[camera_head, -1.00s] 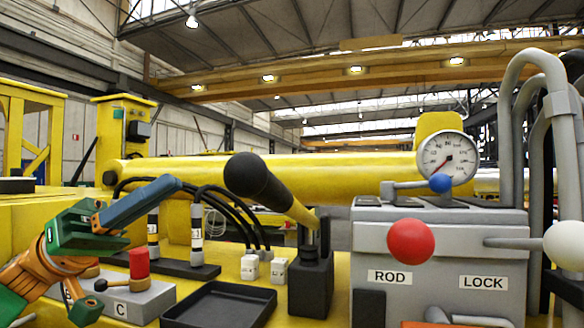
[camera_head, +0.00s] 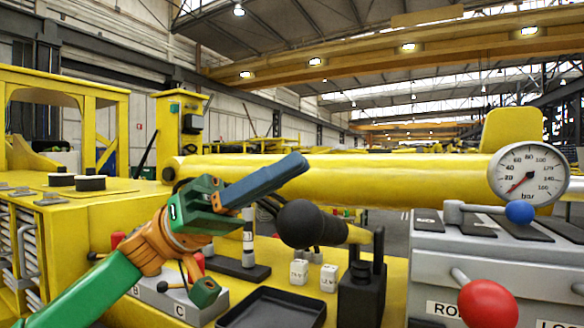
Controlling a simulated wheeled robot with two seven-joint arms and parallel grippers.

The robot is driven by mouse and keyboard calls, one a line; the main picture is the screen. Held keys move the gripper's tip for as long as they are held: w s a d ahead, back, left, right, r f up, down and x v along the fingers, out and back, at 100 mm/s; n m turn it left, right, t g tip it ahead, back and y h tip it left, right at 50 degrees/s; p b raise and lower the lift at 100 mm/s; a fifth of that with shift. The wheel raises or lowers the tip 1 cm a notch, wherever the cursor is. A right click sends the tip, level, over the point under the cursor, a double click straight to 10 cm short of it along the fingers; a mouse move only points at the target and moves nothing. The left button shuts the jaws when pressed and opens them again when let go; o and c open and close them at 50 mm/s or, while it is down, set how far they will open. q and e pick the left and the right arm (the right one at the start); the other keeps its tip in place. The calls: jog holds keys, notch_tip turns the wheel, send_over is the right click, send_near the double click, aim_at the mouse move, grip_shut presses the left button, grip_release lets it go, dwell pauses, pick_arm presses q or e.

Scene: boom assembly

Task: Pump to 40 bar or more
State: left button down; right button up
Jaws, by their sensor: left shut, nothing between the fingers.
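The pump lever has a thick black grip (camera_head: 300,222) and a yellow shaft (camera_head: 358,234), running to a black pump body (camera_head: 362,295). The lever is nearly level, its grip pointing left. My left gripper (camera_head: 303,164), with blue fingers, is shut and empty. Its tips show just above the grip; I cannot tell whether they touch it. The round white pressure gauge (camera_head: 528,175), marked bar, stands at the right. Its red needle points to the lower left, at the low end around or below 20. My right gripper is not in view.
A grey valve block (camera_head: 470,262) at the right carries a blue-knobbed lever (camera_head: 520,212) and a red-knobbed lever (camera_head: 487,303). A black tray (camera_head: 272,308) and two small white blocks (camera_head: 300,272) are near the pump. A grey switch box (camera_head: 172,300) lies beneath my left arm.

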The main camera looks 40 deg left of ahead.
aim_at(348, 233)
pick_arm(q)
jog(key=f+b, duration=0.1)
jog(key=d+f+b, duration=0.1)
jog(key=b, duration=0.1)
jog(key=f+b, duration=0.1)
jog(key=shift+s+d+f+b, duration=0.1)
jog(key=shift+s+d+b, duration=0.2)
jog(key=shift+d, duration=0.1)
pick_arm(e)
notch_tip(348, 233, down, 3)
pick_arm(q)
jog(key=shift+d, duration=0.1)
